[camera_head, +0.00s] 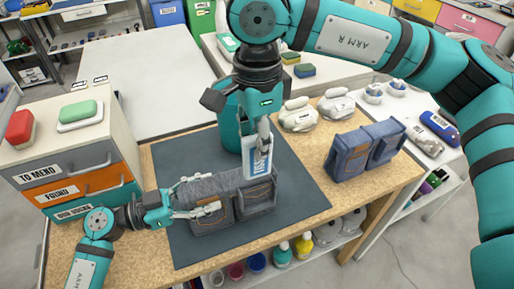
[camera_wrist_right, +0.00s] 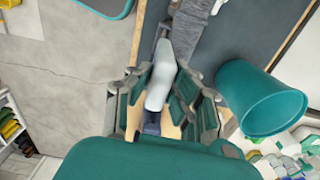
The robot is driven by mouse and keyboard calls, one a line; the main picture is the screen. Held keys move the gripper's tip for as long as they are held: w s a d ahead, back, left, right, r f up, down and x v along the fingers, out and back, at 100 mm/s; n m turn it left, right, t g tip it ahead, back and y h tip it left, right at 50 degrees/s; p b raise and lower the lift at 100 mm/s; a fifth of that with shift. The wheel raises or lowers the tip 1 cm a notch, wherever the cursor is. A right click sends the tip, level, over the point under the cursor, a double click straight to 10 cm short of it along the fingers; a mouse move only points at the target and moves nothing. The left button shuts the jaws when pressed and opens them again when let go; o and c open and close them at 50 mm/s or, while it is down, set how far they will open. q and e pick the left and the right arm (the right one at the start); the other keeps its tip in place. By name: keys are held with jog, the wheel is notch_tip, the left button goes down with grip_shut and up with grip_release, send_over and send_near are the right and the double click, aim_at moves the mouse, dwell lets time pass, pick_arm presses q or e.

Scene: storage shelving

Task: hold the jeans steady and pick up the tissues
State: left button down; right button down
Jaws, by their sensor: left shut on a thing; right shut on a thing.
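The dark grey jeans (camera_head: 256,199) lie folded on the mat, pockets facing the front. My left gripper (camera_head: 197,203) comes in from the left and is shut on the left part of the jeans. The tissues (camera_head: 257,160), a white and blue upright pack, are in my right gripper (camera_head: 263,129), which is shut on their top. The pack's lower end is at the top edge of the jeans; I cannot tell if it is clear of the pocket. In the right wrist view the pale pack (camera_wrist_right: 160,84) shows between the fingers, with the jeans (camera_wrist_right: 192,25) beyond.
A dark mat (camera_head: 295,190) covers part of the wooden table. A teal bin (camera_head: 231,122) stands behind the jeans. Blue jeans (camera_head: 350,158) and white shoes (camera_head: 299,116) are at the right. A drawer unit (camera_head: 75,165) stands at the left.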

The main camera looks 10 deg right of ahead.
pick_arm(q)
jog(key=shift+c, duration=2.3)
grip_release()
